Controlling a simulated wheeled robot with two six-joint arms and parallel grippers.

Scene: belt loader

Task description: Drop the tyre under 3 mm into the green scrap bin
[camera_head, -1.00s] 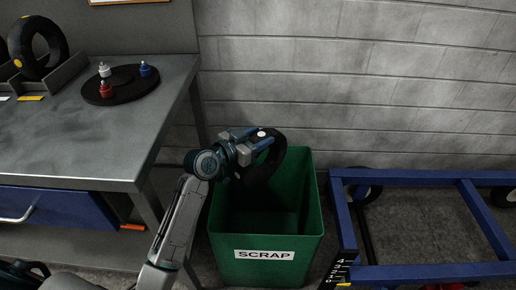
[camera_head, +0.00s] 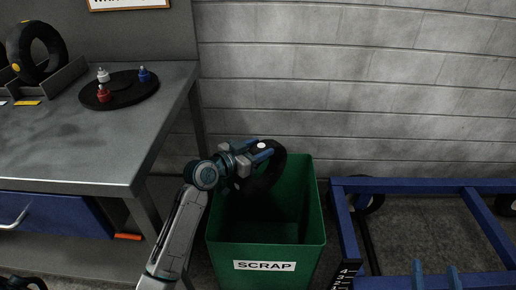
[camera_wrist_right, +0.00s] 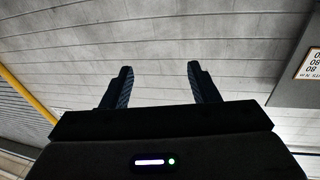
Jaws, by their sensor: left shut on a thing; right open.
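The green scrap bin (camera_head: 265,250), with a SCRAP label on its front, stands on the floor right of the bench. My left gripper (camera_head: 262,152) is shut on a black tyre (camera_head: 270,172) and holds it over the bin's opening, near its back left. The tyre's lower part appears to be at or below rim height; I cannot tell whether it touches the bin. My right gripper shows in the right wrist view (camera_wrist_right: 160,85), open and empty, facing the block wall.
A grey workbench (camera_head: 85,130) at the left bears a dark round tray (camera_head: 125,92) with red, white and blue items, and a rack with another tyre (camera_head: 38,48). A blue frame cart (camera_head: 410,186) stands close to the bin's right.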

